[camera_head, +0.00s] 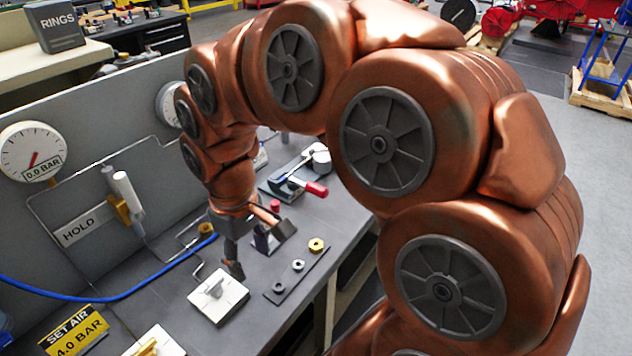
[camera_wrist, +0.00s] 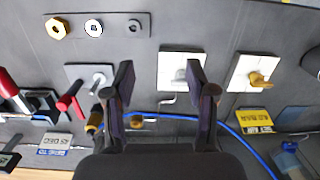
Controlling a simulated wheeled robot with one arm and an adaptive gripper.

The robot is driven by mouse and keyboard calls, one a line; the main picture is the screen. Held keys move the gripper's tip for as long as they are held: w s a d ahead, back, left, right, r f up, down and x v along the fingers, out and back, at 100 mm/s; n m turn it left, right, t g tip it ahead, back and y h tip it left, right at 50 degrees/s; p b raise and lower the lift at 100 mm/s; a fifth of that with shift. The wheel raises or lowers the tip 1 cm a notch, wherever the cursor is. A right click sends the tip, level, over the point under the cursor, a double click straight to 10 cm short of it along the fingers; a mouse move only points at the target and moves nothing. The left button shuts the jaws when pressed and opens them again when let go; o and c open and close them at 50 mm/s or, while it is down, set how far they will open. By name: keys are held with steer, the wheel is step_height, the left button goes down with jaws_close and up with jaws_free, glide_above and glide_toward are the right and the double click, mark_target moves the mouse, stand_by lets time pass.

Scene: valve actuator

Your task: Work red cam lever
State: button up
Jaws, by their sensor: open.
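A small red lever (camera_wrist: 70,98) sits on a grey plate (camera_wrist: 78,72) beside a silver pin, left of my gripper in the wrist view. In the head view its red end (camera_head: 275,205) shows just behind my gripper; the rest is hidden. I take this as the red cam lever. My gripper (camera_head: 256,252) is open and empty, pointing down over the bench. In the wrist view its fingers (camera_wrist: 160,80) are wide apart, with a white plate bearing a grey handle (camera_wrist: 180,68) seen between and beyond them. The fingers appear apart from the lever.
A larger red-handled clamp (camera_head: 316,188) stands behind the gripper. A dark strip with several nuts (camera_head: 297,272) lies at the bench's front edge. The white plate (camera_head: 232,306) is left of it. A blue hose (camera_head: 110,298), gauge (camera_head: 33,152) and HOLD panel (camera_head: 82,228) are by the wall.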

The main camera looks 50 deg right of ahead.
steer(key=w+d+r, duration=0.2)
steer(key=w+d, duration=0.3)
steer(key=d, duration=0.1)
steer(key=t+p, duration=0.1)
steer(key=p, duration=0.1)
glide_above(317, 185)
steer(key=shift+a+f+m, duration=0.1)
steer(key=shift+f+m, duration=0.3)
steer(key=shift+f, duration=0.6)
steer(key=shift+f+p, duration=1.05)
steer(key=shift+f, duration=2.7)
jaws_close()
